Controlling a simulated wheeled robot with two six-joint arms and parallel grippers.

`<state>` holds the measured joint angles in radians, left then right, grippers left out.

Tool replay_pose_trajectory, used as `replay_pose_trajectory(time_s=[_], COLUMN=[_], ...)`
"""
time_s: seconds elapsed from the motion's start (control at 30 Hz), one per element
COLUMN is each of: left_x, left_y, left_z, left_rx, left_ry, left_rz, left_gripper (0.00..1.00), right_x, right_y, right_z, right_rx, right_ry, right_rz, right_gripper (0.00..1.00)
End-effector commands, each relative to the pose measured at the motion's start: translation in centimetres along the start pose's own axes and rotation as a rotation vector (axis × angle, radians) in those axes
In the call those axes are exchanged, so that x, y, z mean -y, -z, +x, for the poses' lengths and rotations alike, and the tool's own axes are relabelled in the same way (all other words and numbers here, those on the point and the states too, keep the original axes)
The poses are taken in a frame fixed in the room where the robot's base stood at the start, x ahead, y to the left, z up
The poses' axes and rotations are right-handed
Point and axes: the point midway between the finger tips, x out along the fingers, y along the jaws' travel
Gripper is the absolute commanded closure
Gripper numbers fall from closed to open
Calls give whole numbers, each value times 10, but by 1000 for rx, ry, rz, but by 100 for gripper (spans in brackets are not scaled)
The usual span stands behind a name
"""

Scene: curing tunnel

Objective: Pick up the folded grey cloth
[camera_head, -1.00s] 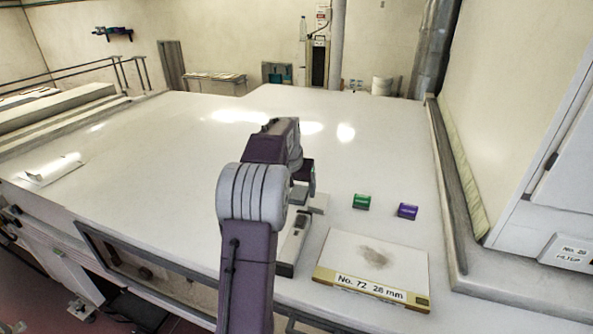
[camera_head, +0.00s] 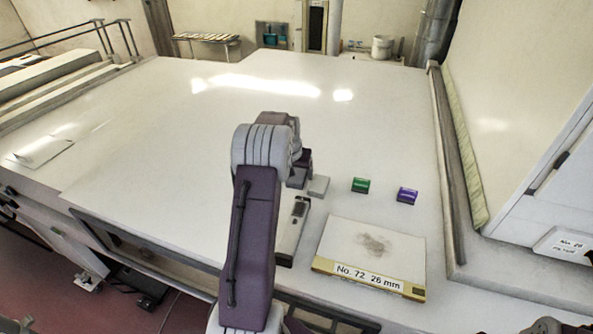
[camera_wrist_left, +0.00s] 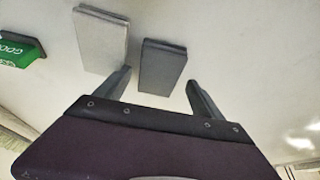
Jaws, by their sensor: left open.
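The folded grey cloth (camera_wrist_left: 163,67) looks like a small, flat, dark grey block on the white table. In the left wrist view it lies between the spread fingers of my left gripper (camera_wrist_left: 158,80), with its near end at the fingertips. In the head view the cloth (camera_head: 297,179) is partly hidden by my left gripper (camera_head: 302,163), which is over its far side. The gripper is open, and no finger clearly touches the cloth.
A lighter grey block (camera_head: 318,187) lies close beside the cloth; it also shows in the wrist view (camera_wrist_left: 100,40). A green box (camera_head: 360,185) and a purple box (camera_head: 407,195) stand to its right. A labelled board (camera_head: 395,252) lies nearer. The far table is clear.

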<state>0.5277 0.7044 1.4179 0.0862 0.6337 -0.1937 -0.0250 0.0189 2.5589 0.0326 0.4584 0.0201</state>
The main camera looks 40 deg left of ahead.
Motion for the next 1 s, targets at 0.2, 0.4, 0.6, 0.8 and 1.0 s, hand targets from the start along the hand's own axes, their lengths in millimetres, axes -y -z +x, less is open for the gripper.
replay_pose_trajectory(time_s=[0.2, 0.4, 0.6, 0.8, 1.0], left_x=[0, 0, 0, 0, 0], left_y=[0, 0, 0, -1, 8], left_z=[11, 11, 11, 10, -6], left_rx=[-3, -3, -1, 0, -6], left_ry=[1, 1, 1, 0, 1], left_rz=[0, 0, -1, -1, -1], left_gripper=[22, 53, 87, 87, 87], right_x=[0, 0, 0, 0, 0], right_y=[0, 0, 0, 0, -2], right_z=[-5, -4, -4, -2, 15], right_rx=[2, 2, 2, 2, 2], right_ry=[0, 0, 0, 0, 0], right_rz=[0, 0, 0, 0, 0], right_gripper=[64, 64, 64, 64, 64])
